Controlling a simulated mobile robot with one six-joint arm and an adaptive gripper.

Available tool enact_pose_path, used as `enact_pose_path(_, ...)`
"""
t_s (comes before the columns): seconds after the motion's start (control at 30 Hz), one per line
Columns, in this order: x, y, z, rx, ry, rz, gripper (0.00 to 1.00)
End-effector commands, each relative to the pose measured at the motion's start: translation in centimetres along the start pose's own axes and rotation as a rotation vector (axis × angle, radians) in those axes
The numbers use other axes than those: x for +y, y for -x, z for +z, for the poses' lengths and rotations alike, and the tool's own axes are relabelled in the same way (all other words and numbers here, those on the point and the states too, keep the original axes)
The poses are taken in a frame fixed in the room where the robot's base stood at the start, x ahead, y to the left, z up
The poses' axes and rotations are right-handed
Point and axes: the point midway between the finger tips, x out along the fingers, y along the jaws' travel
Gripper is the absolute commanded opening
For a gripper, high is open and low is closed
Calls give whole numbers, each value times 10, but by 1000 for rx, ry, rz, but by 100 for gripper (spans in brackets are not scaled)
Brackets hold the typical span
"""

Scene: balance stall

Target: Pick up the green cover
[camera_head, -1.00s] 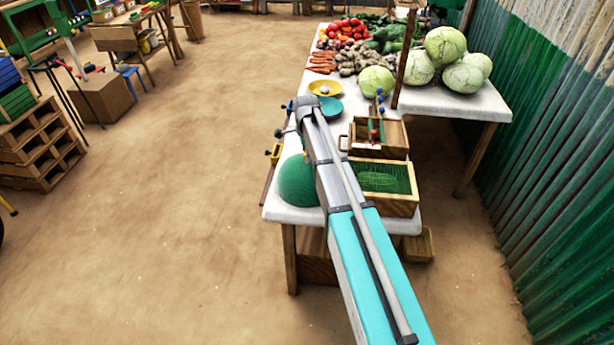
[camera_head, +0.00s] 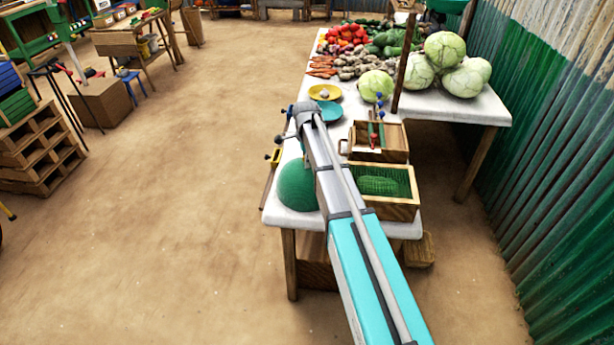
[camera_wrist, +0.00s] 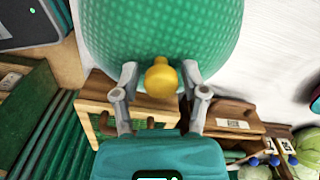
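The green cover is a rounded dome (camera_head: 295,187) at the near left corner of the white table in the head view. It fills the top of the wrist view (camera_wrist: 165,25), with its yellow knob (camera_wrist: 161,78) facing the wrist camera. My gripper (camera_wrist: 160,75) is open, with one finger on each side of the knob. Gaps show between the fingers and the knob, so it holds nothing. In the head view my arm passes just right of the dome and hides my fingers and the knob.
Beside the cover on the white table (camera_head: 306,217) are a wooden crate (camera_head: 398,210) with green contents and a wooden box (camera_head: 393,155). Farther back are a teal plate (camera_head: 327,112), a yellow plate (camera_head: 325,91) and cabbages (camera_head: 460,78). Open dirt floor lies left of the table.

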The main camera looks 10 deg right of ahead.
Motion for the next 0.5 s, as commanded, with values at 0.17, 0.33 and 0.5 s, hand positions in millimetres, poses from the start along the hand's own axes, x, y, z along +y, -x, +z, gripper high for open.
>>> enact_pose_path(0.17,0,0,0,0,0,0,12)
enact_pose_path(0.33,0,0,0,0,0,0,0)
enact_pose_path(0.5,0,0,0,0,1,0,0)
